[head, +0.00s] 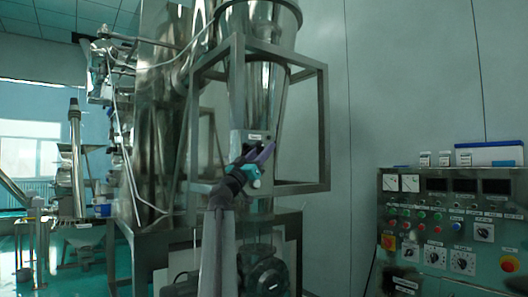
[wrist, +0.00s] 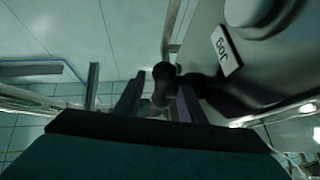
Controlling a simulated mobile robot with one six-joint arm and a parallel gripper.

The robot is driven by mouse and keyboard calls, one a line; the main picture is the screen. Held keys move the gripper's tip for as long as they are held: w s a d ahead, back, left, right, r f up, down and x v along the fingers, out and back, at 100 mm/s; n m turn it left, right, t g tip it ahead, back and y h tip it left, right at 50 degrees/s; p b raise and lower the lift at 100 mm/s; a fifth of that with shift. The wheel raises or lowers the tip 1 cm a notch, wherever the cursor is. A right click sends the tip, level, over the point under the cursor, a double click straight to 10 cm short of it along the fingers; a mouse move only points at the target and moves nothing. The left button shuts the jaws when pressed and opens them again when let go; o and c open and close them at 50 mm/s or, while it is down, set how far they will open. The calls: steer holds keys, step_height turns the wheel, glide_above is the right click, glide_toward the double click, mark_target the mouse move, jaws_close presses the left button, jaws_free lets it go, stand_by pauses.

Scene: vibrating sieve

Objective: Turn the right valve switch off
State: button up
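My gripper (head: 262,153) is raised at the front of the steel sieve machine, by a small box with a white label (head: 256,137). In the wrist view, my gripper (wrist: 160,84) has its two dark fingers apart. A dark lever with a rounded knob (wrist: 164,72), which looks like the valve switch, stands between the fingertips. A gap shows on the left of the knob; contact on the right is unclear. The lever joins a dark part beside a metal panel with a white label (wrist: 226,50). In the head view the switch is hidden by my gripper.
A steel frame (head: 323,130) surrounds the hopper cone (head: 266,95) close to my gripper. A control panel (head: 452,232) with knobs and buttons stands at the right. A dark motor (head: 265,275) sits below. Bare wall lies between frame and panel.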

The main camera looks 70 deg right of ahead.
steer(key=shift+w, duration=0.1)
steer(key=v, duration=1.3)
steer(key=shift+a+f+p, duration=0.25)
steer(key=shift+a+p, duration=0.05)
steer(key=shift+a, duration=0.05)
stand_by(0.3)
